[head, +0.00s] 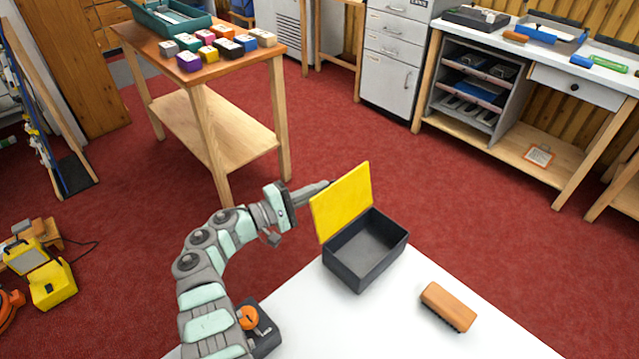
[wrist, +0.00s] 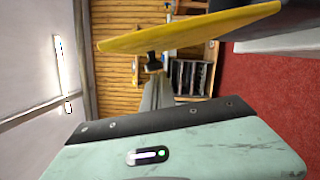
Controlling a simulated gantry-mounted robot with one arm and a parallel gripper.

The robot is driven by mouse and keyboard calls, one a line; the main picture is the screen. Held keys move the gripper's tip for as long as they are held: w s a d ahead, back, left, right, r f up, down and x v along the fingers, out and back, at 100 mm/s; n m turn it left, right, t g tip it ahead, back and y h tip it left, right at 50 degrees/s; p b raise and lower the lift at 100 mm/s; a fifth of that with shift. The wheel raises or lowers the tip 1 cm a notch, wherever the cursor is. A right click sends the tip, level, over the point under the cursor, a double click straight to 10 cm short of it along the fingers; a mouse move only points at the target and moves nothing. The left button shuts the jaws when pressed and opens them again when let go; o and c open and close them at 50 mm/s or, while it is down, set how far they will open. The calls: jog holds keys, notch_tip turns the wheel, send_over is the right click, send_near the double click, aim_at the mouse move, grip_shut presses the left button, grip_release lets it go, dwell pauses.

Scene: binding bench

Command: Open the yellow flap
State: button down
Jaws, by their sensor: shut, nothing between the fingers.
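The yellow flap (head: 342,203) stands raised along the left edge of a dark grey box (head: 362,268) on the white table. The box's top is uncovered and its inside looks empty. My gripper (head: 322,187) is shut and empty, reaching to the flap's outer left side near its upper part. In the wrist view the flap (wrist: 190,29) crosses the top of the picture, and the tips of my gripper (wrist: 153,64) appear just below it. I cannot tell whether they touch it.
A wooden brush (head: 448,306) lies on the white table (head: 395,325) right of the box. The table's front area is clear. A wooden stand (head: 200,85) with several coloured blocks and a teal tray is behind. A workbench (head: 560,70) stands at the back right.

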jog(key=shift+w+r, duration=0.1)
jog(key=shift+w, duration=0.05)
jog(key=m+p, duration=0.1)
jog(key=s+d+r+m+p, duration=0.1)
jog(key=shift+s+d+r+m+g, duration=0.25)
jog(key=shift+m+g, duration=0.05)
jog(key=shift+m, duration=0.1)
dwell(0.5)
